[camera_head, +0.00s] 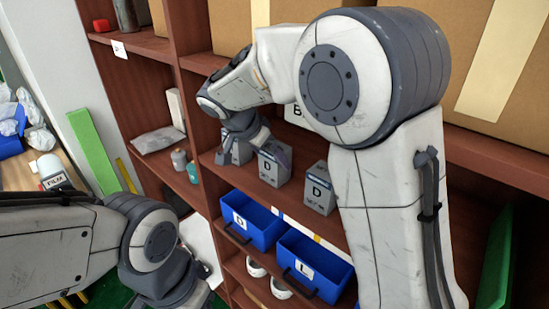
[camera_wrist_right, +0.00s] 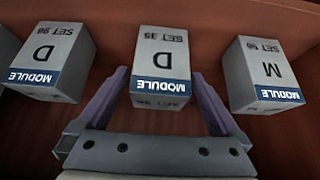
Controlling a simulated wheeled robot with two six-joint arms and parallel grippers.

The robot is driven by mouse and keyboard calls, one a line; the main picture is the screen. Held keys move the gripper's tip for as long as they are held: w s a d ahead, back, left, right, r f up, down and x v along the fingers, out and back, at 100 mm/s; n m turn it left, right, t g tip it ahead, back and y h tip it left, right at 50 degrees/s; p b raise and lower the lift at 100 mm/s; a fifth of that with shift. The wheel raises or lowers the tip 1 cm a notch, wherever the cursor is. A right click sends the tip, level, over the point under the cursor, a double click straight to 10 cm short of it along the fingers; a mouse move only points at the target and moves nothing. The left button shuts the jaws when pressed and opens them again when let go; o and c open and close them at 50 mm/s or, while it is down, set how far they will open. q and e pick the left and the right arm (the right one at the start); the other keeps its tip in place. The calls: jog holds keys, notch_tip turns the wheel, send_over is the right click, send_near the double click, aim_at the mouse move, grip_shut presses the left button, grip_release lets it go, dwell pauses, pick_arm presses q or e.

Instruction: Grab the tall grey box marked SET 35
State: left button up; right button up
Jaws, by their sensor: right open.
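The grey box marked SET 35 (camera_wrist_right: 162,62), with a large D and a blue MODULE band, is in the middle of the right wrist view, where the lettering is upside down. It also shows on the shelf in the head view (camera_head: 274,165). My right gripper (camera_wrist_right: 158,92) is open, with one finger on each side of this box's near end. I see no clear contact, and the gripper base is apart from the box. In the head view my right gripper (camera_head: 262,145) is at the box's top. My left gripper (camera_head: 185,292) is low at left, its fingers unclear.
A similar D box marked SET 98 (camera_wrist_right: 50,62) and an M box (camera_wrist_right: 264,75) stand close on either side. Blue bins (camera_head: 252,222) sit on the shelf below. Small bottles (camera_head: 193,172) stand left of the brown shelf divider (camera_head: 192,110).

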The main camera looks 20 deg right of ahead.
jog(key=x, duration=0.3)
jog(key=shift+w+d+p, duration=0.1)
jog(key=shift+p, duration=0.3)
jog(key=c, duration=1.4)
